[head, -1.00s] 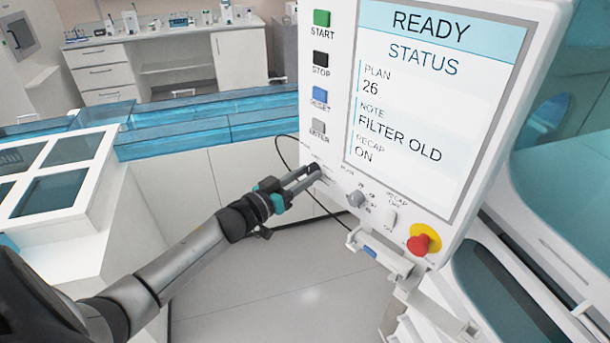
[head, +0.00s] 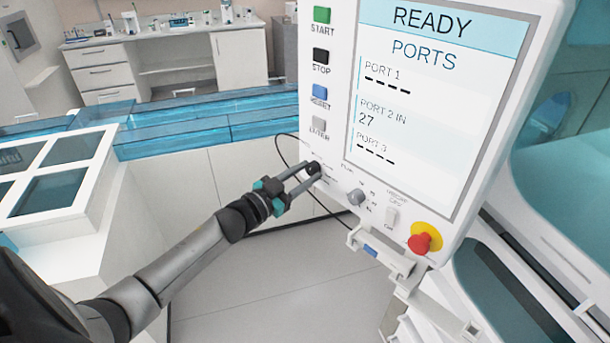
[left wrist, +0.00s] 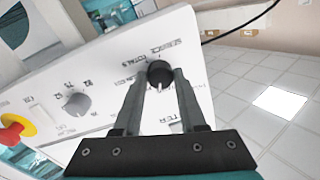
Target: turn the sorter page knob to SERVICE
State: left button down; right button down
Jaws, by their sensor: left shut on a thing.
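The sorter panel's screen (head: 430,100) reads READY and PORTS, with PORT 2 IN at 27. The black page knob (head: 313,168) is on the panel's lower left, below the grey ENTER button (head: 319,124). My left gripper (head: 306,180) is shut on this knob. In the left wrist view the knob (left wrist: 160,72) sits between the two fingertips (left wrist: 161,84). Printed labels beside it include SERVICE and TOTALS; the others are partly hidden by the fingers. I cannot surely read which label the knob points at. My right gripper is not in view.
A grey knob (head: 356,197), a white RECAP switch (head: 391,217) and a red stop button on yellow (head: 424,238) lie to the right of the page knob. START (head: 322,16), STOP and RESET buttons run up the left edge. A black cable hangs behind the panel.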

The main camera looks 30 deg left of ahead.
pick_arm(q)
jog(key=m+b, duration=0.1)
jog(key=m, duration=0.3)
jog(key=shift+f+m, duration=0.1)
jog(key=shift+m, duration=0.3)
jog(key=m+b, duration=0.1)
jog(key=m, duration=0.3)
jog(key=shift+a+h, duration=0.1)
jog(key=shift+h, duration=0.2)
jog(key=m+b, duration=0.2)
jog(key=m, duration=0.2)
jog(key=shift+m+h, duration=0.3)
jog(key=shift+h, duration=0.1)
jog(key=m+b, duration=0.2)
jog(key=m, duration=0.2)
jog(key=shift+m, duration=0.4)
jog(key=m+b, duration=0.2)
jog(key=m, duration=0.2)
jog(key=shift+m, duration=0.4)
jog(key=m+b, duration=0.1)
jog(key=m, duration=0.3)
jog(key=shift+a+m+g+h+b, duration=0.1)
jog(key=shift+m+g+h+b, duration=0.2)
jog(key=shift+h+b, duration=0.1)
jog(key=m+b, duration=0.1)
jog(key=m, duration=0.3)
jog(key=shift+m+b, duration=0.3)
jog(key=shift+b, duration=0.05)
jog(key=shift+m+b, duration=0.45)
jog(key=shift+m, duration=1.35)
